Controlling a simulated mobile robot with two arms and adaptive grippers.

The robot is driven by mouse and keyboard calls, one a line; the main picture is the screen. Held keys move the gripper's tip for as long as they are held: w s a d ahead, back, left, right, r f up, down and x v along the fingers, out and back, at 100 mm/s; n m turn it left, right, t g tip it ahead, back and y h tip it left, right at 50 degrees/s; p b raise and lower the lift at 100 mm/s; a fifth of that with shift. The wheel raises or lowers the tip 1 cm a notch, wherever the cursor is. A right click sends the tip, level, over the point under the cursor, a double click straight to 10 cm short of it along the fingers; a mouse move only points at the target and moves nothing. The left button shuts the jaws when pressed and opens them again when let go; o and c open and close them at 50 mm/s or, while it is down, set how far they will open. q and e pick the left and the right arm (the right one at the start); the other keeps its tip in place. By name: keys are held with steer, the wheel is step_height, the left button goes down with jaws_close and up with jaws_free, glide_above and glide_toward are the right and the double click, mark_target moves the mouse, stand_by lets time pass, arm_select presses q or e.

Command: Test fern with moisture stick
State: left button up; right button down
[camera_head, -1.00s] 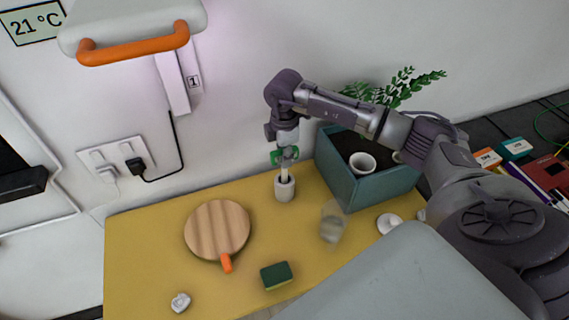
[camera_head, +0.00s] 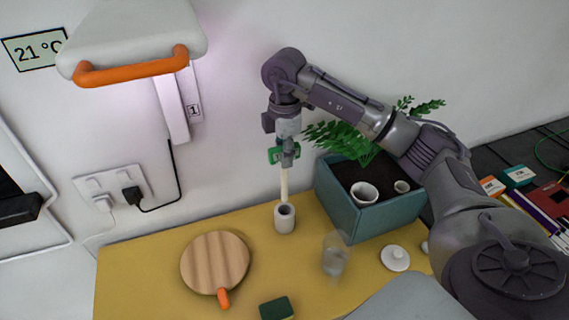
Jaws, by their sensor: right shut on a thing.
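The fern (camera_head: 345,139) has green fronds and grows from dark soil in a teal planter box (camera_head: 370,220) at the right of the yellow table. My right arm hides part of the fronds. My right gripper (camera_head: 285,158) is shut on the top of a pale stick (camera_head: 284,187), held upright. The stick's lower end meets the mouth of a small light-grey cup (camera_head: 285,221); I cannot tell whether the tip is still inside it. The gripper is left of the planter. My left gripper is not in view.
A clear glass (camera_head: 336,257), a white lid (camera_head: 395,258), a round wooden board (camera_head: 215,263) and a green sponge (camera_head: 277,309) lie around the cup. An orange-handled white lamp (camera_head: 132,45) hangs at upper left.

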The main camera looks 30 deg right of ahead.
steer(key=shift+r+p, duration=2.8)
steer(key=shift+r, duration=1.1)
